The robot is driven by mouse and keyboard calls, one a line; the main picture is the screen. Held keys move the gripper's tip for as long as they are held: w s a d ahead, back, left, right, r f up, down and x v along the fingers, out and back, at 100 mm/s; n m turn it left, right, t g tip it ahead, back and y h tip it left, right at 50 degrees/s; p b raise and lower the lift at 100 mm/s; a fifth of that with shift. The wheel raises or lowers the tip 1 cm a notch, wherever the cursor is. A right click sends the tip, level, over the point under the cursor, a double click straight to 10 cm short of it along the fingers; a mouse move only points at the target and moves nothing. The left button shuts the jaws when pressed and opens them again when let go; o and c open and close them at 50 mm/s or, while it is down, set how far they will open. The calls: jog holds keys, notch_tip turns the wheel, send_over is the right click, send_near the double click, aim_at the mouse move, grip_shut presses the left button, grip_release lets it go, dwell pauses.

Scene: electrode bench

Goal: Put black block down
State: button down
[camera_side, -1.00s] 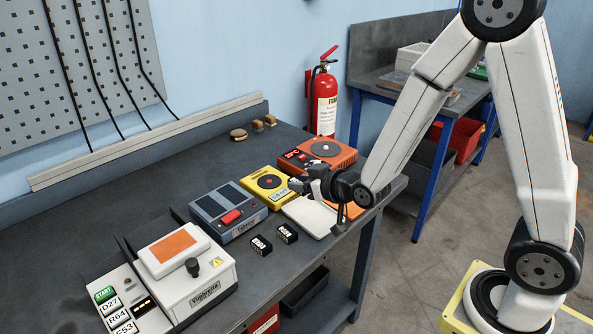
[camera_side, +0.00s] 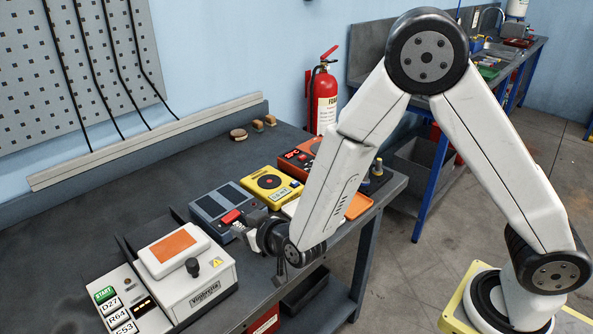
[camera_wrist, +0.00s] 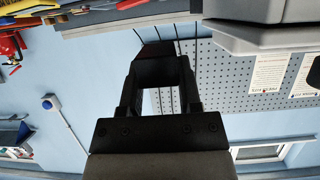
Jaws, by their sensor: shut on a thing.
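My gripper (camera_side: 242,228) is low over the front of the bench, beside the blue-grey device with a red button (camera_side: 210,205). In the wrist view my gripper (camera_wrist: 158,62) is shut on a dark block (camera_wrist: 157,49) at its fingertips. The block's label and underside cannot be made out there. In the side view I cannot pick the held block out from the dark gripper. The two small labelled black blocks on the bench are hidden behind my wrist and gripper.
A white machine with an orange panel (camera_side: 172,244) stands left of my gripper. A yellow device (camera_side: 270,184) and an orange device (camera_side: 302,158) are behind it. An orange tray (camera_side: 358,206) lies at the right. The bench's left rear (camera_side: 120,195) is clear.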

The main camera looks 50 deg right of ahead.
dwell(0.4)
send_over(252, 267)
jog(key=shift+w+f, duration=0.15)
jog(key=shift+f, duration=1.3)
jog(key=shift+w+f, duration=0.1)
jog(key=shift+f, duration=1.35)
jog(key=shift+f, duration=1.9)
jog(key=shift+f, duration=0.2)
jog(key=shift+c, duration=1.4)
grip_release()
jog(key=shift+s, duration=0.2)
jog(key=shift+v, duration=3.8)
